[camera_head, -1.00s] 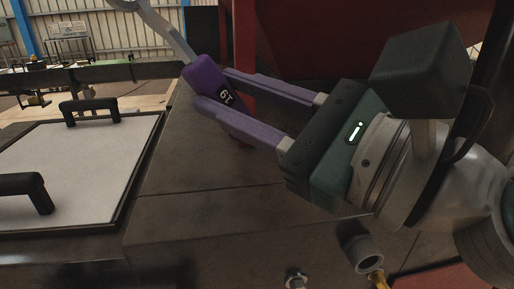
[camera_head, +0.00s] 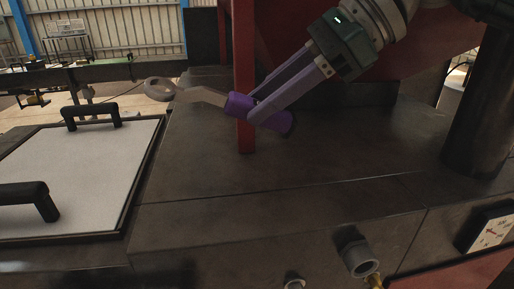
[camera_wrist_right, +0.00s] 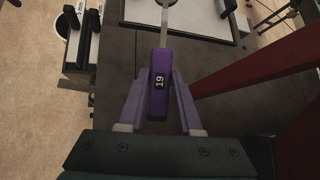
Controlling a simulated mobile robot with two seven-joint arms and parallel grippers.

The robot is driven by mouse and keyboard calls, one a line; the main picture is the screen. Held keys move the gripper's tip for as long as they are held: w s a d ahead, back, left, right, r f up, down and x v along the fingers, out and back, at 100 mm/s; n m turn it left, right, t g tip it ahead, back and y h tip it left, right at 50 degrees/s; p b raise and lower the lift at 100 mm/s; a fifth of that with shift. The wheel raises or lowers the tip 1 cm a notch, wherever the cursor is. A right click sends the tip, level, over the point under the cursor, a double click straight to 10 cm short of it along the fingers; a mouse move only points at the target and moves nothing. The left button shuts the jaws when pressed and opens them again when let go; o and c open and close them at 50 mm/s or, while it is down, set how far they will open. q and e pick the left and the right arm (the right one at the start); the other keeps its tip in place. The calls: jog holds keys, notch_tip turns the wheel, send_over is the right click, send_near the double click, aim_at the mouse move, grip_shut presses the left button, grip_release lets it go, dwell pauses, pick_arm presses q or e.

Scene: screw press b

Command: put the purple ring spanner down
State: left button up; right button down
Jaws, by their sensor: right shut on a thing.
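The purple ring spanner (camera_head: 238,104) has a purple handle and a grey shank ending in a ring at the left. My right gripper (camera_head: 257,112) is shut on its purple handle, coming in from the upper right. The spanner is close to level above the dark metal top (camera_head: 200,165), its ring toward the tray; I cannot tell if it touches the top. In the right wrist view the handle (camera_wrist_right: 159,80), marked 19, lies between the two purple fingers (camera_wrist_right: 158,104), and the shank runs away toward the tray. My left gripper is not in view.
A white tray (camera_head: 80,170) with black handles lies at the left. A red post (camera_head: 244,60) stands just behind the spanner, under a red panel. A dark column (camera_head: 482,100) is at the right. The top in front is clear.

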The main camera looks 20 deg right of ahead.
jog(key=s+d+r+m+g+h+p, duration=0.1)
jog(key=s+d+r+m+h, duration=0.15)
jog(key=d+r, duration=0.4)
jog(key=s+d+r+m+g+h, duration=0.2)
jog(key=s+d+r, duration=0.2)
jog(key=d, duration=0.6)
notch_tip(320, 180, down, 14)
jog(key=shift+f+p, duration=0.1)
jog(key=shift+p, duration=0.4)
notch_tip(320, 180, down, 5)
jog(key=shift+w+f+p, duration=0.1)
jog(key=shift+f+p, duration=0.05)
jog(key=shift+p, duration=0.25)
jog(key=c, duration=1.1)
grip_release()
jog(key=shift+f, duration=0.1)
jog(key=o, duration=0.5)
jog(key=b+v, duration=0.3)
jog(key=v, duration=0.9)
jog(key=shift+s, duration=0.25)
